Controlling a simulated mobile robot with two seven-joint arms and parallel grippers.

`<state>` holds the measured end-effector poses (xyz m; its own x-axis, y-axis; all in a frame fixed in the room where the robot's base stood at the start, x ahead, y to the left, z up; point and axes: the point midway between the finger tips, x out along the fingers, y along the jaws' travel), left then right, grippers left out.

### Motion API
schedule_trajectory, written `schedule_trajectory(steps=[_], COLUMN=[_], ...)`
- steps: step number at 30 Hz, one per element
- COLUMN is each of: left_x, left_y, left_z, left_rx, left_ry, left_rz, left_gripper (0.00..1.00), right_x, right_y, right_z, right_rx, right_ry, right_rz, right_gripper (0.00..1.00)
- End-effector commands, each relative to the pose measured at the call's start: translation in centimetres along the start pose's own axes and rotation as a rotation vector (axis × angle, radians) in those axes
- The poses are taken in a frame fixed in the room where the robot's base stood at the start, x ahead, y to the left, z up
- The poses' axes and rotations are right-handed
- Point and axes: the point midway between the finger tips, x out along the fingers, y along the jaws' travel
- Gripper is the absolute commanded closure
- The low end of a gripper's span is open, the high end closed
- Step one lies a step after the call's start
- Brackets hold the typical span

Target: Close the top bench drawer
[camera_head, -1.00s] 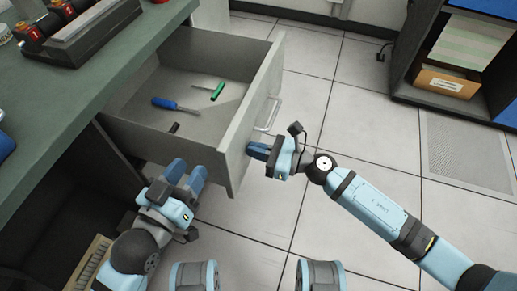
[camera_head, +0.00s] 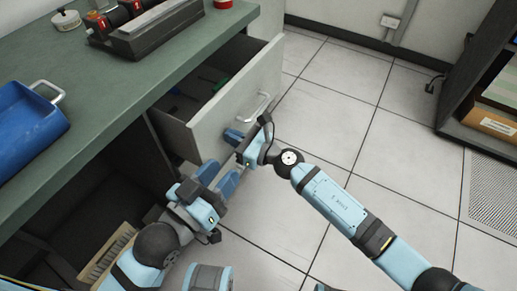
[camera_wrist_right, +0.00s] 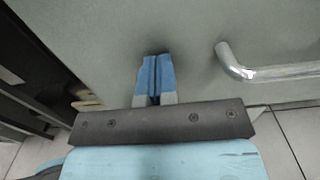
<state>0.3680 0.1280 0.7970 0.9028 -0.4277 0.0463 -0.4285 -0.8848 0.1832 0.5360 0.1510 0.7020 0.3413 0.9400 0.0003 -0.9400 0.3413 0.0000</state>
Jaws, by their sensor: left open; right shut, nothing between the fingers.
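The top bench drawer (camera_head: 213,122) is partly open under the green bench top, its grey front standing out from the bench. Its silver handle (camera_head: 256,108) also shows in the right wrist view (camera_wrist_right: 268,72). My right gripper (camera_head: 232,136) is shut and empty, its blue fingertips at the drawer front beside the handle. In the right wrist view the fingertips (camera_wrist_right: 154,62) appear to touch the grey panel. My left gripper (camera_head: 219,177) is open and empty below the drawer's near side. A green item (camera_head: 220,86) shows inside the drawer; much of the interior is hidden.
A blue tray (camera_head: 28,118) and a dark rack with red items (camera_head: 150,22) stand on the bench top (camera_head: 105,90). A brush (camera_head: 108,254) is low near my left arm. A dark shelf with a box (camera_head: 490,122) stands at the right. The tiled floor between is clear.

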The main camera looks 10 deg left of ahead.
Motion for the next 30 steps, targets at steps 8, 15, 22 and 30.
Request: schedule_trajectory(steps=[8,15,22,30], left_x=[0.4,0.6,0.6,0.7], left_y=[1.6,1.2,1.0,1.0], left_z=[-2.6,-0.4,0.5,0.6], left_rx=[-0.02,-0.022,-0.023,-0.024], left_ry=[0.147,0.067,0.033,0.027], left_rz=[0.07,0.07,0.071,0.072], left_gripper=[0.57,0.57,0.57,0.57], right_x=[7.1,10.8,12.3,12.6], right_y=[0.1,0.1,0.0,0.0], right_z=[-0.3,-0.2,-0.1,0.2], right_rx=[-0.002,0.0,0.0,-0.001], right_ry=[-0.001,-0.001,0.0,-0.003], right_rz=[0.002,0.0,-0.001,-0.002], right_gripper=[1.0,1.0,1.0,1.0])
